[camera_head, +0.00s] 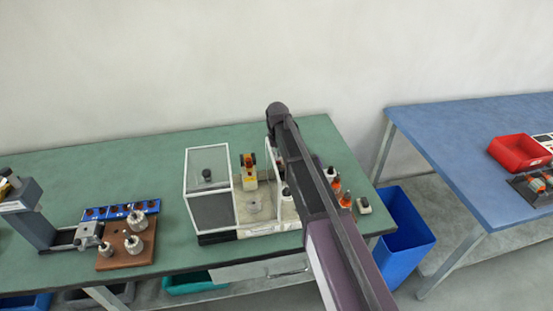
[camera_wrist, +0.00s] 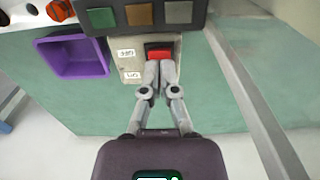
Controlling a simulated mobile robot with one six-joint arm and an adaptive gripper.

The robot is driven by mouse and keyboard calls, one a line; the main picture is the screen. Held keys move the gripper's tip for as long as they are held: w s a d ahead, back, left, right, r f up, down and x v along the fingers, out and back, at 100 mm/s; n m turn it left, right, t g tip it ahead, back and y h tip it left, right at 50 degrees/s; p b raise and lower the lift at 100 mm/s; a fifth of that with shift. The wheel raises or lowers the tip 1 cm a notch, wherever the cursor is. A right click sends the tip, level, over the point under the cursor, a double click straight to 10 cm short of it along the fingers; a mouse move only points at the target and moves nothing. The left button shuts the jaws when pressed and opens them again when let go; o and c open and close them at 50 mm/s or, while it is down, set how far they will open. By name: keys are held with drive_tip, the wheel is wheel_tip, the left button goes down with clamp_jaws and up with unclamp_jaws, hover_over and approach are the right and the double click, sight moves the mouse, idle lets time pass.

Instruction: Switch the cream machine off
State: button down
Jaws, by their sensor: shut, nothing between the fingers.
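In the wrist view a beige box (camera_wrist: 133,62) carries a red switch (camera_wrist: 158,53) in a dark frame. Two small white labels with dark lettering sit to its left and appear upside down. My gripper (camera_wrist: 161,66) is shut and empty, with its fingertips at the lower edge of the red switch; I cannot tell whether they touch it. In the head view a cream machine (camera_head: 255,205) with a white-framed clear guard (camera_head: 208,175) stands on the green table. My arm crosses in front of its right side and hides my gripper and the switch there.
A dark panel (camera_wrist: 158,14) with green, brown and grey squares lies beside the switch box, and a purple bin (camera_wrist: 75,58) sits to its left. Bottles (camera_head: 336,185) stand right of my arm. A wooden block with metal parts (camera_head: 128,243) is at left. A blue table (camera_head: 470,150) stands apart.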

drive_tip(key=shift+r, duration=0.15)
drive_tip(key=shift+r+p, duration=3.35)
drive_tip(key=shift+p, duration=0.15)
drive_tip(key=s+d+m, duration=0.3)
drive_tip(key=s+d, duration=2)
drive_tip(key=s, duration=0.3)
